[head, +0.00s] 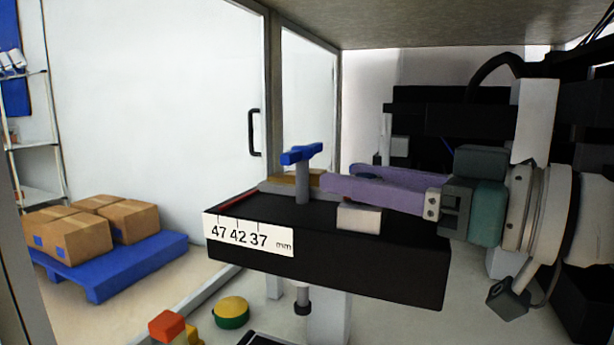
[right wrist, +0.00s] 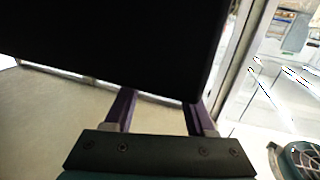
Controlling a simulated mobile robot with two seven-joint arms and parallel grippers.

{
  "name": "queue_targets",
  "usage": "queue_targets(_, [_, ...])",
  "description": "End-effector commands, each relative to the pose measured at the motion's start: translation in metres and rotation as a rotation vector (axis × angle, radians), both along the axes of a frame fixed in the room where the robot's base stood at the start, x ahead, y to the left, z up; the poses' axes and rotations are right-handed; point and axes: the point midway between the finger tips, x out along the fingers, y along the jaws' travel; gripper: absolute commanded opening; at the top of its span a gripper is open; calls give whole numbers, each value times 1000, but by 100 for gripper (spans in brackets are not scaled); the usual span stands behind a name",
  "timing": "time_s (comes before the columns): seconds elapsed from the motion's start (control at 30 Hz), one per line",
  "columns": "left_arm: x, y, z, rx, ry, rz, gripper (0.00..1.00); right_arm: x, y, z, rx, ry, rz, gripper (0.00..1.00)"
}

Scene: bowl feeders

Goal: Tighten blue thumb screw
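The blue thumb screw (head: 301,154) is a T-shaped blue handle on a grey post, upright at the black block (head: 330,262) with the "47 42 37 mm" scale label. My right gripper (head: 340,179) comes in from the right with purple fingers over the block top. Its tips are just right of the screw post and lower than the blue handle; I cannot tell whether they touch anything. In the right wrist view the fingers (right wrist: 160,115) are apart, and a large black surface hides their tips. My left gripper is not in view.
A brown plate (head: 292,178) and a pale block (head: 359,218) lie on the black block. A yellow-green round part (head: 231,312) and a red block (head: 166,325) are below. A frame post (head: 272,100) stands left. Boxes on a blue pallet (head: 135,266) are far left.

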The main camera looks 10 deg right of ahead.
Motion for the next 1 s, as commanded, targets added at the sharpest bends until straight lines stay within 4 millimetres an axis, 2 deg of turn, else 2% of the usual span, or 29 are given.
queue_targets(0.07, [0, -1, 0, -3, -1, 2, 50, 0, 0, 0, 0, 0, 0, 46])
queue_targets(0.47, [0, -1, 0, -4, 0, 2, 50, 0, 0, 0, 0, 0, 0, 1])
queue_targets(0.77, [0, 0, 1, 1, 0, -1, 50, 0, 0, 1, 1, 0, -4, 0])
queue_targets(1.0, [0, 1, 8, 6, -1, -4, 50, -1, 1, 2, 6, 1, -77, 0])
